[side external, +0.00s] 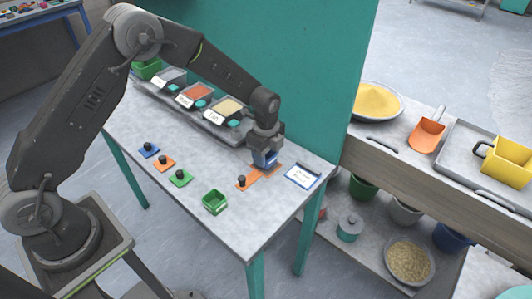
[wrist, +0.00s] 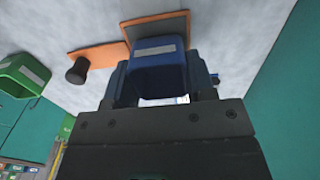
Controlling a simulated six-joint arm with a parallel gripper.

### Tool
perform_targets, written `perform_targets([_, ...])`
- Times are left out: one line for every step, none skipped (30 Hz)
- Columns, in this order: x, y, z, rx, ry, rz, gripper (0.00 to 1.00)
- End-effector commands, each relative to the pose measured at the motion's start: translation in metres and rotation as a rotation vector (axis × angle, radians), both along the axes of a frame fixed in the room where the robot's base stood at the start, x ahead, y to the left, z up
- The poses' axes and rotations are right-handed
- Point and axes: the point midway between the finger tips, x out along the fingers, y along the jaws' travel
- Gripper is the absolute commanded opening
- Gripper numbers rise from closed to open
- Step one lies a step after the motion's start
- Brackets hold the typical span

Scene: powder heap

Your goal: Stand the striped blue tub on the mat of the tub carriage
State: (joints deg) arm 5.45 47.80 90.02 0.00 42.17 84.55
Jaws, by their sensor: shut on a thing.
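The striped blue tub (side external: 265,159) is held upright between the fingers of my gripper (side external: 265,149). In the wrist view the tub (wrist: 158,73) shows a pale stripe, with the fingers of my gripper (wrist: 160,85) shut on either side of it. The orange tub carriage (side external: 257,178) lies on the table below the tub, with a black knob (side external: 241,181) at its near end. The carriage (wrist: 95,53) also shows in the wrist view, its grey mat (wrist: 165,24) partly hidden behind the tub. I cannot tell whether the tub touches the mat.
A green tub (side external: 215,203) stands left of the carriage, and a framed label card (side external: 303,177) lies to its right. Blue (side external: 149,151), orange (side external: 164,163) and green (side external: 180,178) knobbed plates sit further left.

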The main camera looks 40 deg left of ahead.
Motion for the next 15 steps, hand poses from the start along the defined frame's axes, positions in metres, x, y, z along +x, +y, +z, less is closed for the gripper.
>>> perform_targets([0.0001, 0.0, 0.0002, 0.0, 0.0, 0.0, 0.27])
perform_targets([0.0001, 0.0, 0.0002, 0.0, 0.0, 0.0, 0.27])
perform_targets([0.0001, 0.0, 0.0002, 0.0, 0.0, 0.0, 0.27])
perform_targets([0.0001, 0.0, 0.0002, 0.0, 0.0, 0.0, 0.27])
perform_targets([0.0001, 0.0, 0.0002, 0.0, 0.0, 0.0, 0.27])
perform_targets([0.0001, 0.0, 0.0002, 0.0, 0.0, 0.0, 0.27])
perform_targets([0.0001, 0.0, 0.0002, 0.0, 0.0, 0.0, 0.27])
perform_targets([0.0, 0.0, 0.0, 0.0, 0.0, 0.0, 0.27])
perform_targets([0.0, 0.0, -0.0002, 0.0, 0.0, 0.0, 0.27])
perform_targets([0.0, 0.0, -0.0005, 0.0, 0.0, 0.0, 0.27])
perform_targets([0.0, 0.0, -0.0008, 0.0, 0.0, 0.0, 0.27])
perform_targets([0.0, 0.0, -0.0014, 0.0, 0.0, 0.0, 0.27])
perform_targets([0.0, 0.0, -0.0019, 0.0, 0.0, 0.0, 0.27])
perform_targets([0.0, 0.0, -0.0024, 0.0, 0.0, 0.0, 0.27])
perform_targets([0.0, 0.0, -0.0031, 0.0, 0.0, 0.0, 0.27])
